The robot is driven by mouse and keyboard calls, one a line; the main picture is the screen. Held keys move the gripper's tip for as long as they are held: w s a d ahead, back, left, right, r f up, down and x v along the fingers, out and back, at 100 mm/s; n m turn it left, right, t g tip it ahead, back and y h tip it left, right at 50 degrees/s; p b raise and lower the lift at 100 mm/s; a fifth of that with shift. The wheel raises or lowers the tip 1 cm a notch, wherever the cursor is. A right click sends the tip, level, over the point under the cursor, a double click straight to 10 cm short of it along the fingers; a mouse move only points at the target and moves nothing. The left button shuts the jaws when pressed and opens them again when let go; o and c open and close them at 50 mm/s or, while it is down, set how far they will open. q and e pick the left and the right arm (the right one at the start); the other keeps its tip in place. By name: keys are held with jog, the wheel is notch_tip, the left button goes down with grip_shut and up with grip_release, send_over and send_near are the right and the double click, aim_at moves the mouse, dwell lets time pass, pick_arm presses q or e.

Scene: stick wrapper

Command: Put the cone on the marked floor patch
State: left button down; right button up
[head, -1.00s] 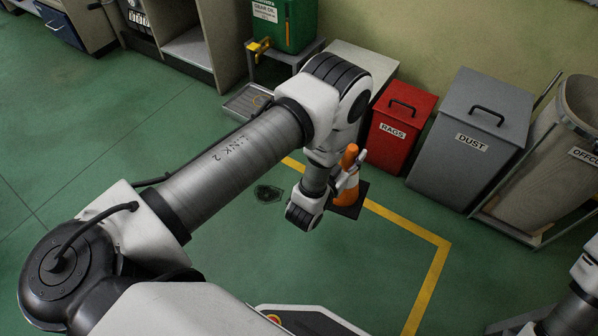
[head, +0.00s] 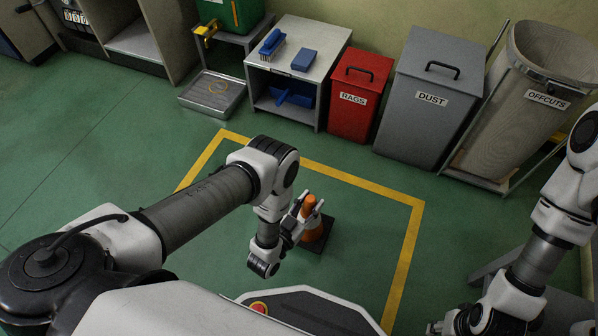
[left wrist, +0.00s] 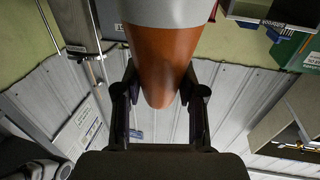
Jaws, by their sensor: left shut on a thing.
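The cone (head: 312,207) is orange with a white band and a dark square base, and stands upright inside the yellow outline (head: 368,186) on the green floor. My left gripper (head: 302,214) is shut on its upper part. In the left wrist view, the orange tip of the cone (left wrist: 158,75) sits between the two black fingers, with the white band above it in the picture. I cannot tell whether the base touches the floor. My left arm hides part of the outlined area. My right gripper (head: 440,326) is partly cut off at the bottom right.
Behind the outline stand a low grey cabinet (head: 290,75) with blue brushes, a red rags bin (head: 352,110), a grey dust bin (head: 420,110) and an offcuts bin (head: 530,110). A grey metal tray (head: 213,93) lies at back left. Floor right of the cone is clear.

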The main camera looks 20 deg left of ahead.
jog(key=shift+t, duration=0.3)
jog(key=f+b, duration=0.6)
jog(key=f, duration=0.1)
jog(key=w+f+b, duration=0.1)
jog(key=f+b, duration=0.6)
jog(key=w+f+b, duration=0.1)
jog(key=f+b, duration=0.5)
jog(key=f, duration=0.1)
jog(key=shift+w+d+f, duration=0.15)
jog(key=shift+f, duration=0.25)
pick_arm(q)
jog(key=w+a+f, duration=0.1)
jog(key=w+f, duration=0.1)
jog(key=w, duration=0.4)
jog(key=w+a+f, duration=0.2)
jog(key=w+f, duration=0.1)
jog(key=w, duration=0.4)
jog(key=shift+w+a, duration=0.25)
pick_arm(e)
jog(key=shift+r, duration=0.3)
pick_arm(q)
jog(key=c, duration=0.7)
grip_release()
